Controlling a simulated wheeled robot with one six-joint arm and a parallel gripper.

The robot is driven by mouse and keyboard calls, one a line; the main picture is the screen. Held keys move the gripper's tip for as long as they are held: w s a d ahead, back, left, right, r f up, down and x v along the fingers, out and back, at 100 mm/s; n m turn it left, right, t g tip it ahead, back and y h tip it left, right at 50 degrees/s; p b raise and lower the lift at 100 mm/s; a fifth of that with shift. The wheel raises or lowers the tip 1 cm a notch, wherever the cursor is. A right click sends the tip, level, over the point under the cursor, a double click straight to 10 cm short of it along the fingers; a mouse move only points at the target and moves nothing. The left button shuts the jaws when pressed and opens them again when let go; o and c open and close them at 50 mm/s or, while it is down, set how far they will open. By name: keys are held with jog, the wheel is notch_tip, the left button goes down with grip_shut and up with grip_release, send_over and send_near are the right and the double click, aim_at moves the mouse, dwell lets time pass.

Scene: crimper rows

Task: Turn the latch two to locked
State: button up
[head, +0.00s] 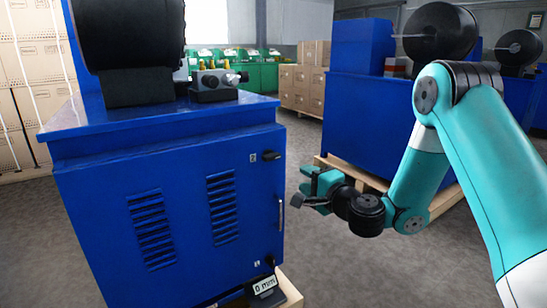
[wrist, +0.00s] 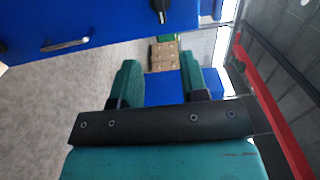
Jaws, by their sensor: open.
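The blue cabinet door (head: 180,215) has two small black latches near its right edge. The upper latch (head: 271,155) has its lever lying roughly sideways. The lower latch (head: 270,261) looks closer to upright, but is small. In the wrist view, the open fingers (wrist: 160,75) show below the handle (wrist: 65,45) and a black latch (wrist: 160,10).
A "0 mm" display (head: 264,288) stands at the cabinet's foot. A black machine part and a grey fitting (head: 217,80) sit on top. Another blue machine (head: 355,120) on a pallet stands behind my arm. Cardboard boxes (head: 303,85) are farther back. Grey floor lies open between.

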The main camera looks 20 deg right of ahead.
aim_at(274, 159)
jog(key=p+x, duration=1.1)
jog(key=x, duration=0.4)
jog(key=shift+w+a+p, duration=0.15)
jog(key=shift+w+p, duration=0.1)
jog(key=shift+p, duration=0.1)
jog(key=shift+f, duration=0.1)
grip_shut()
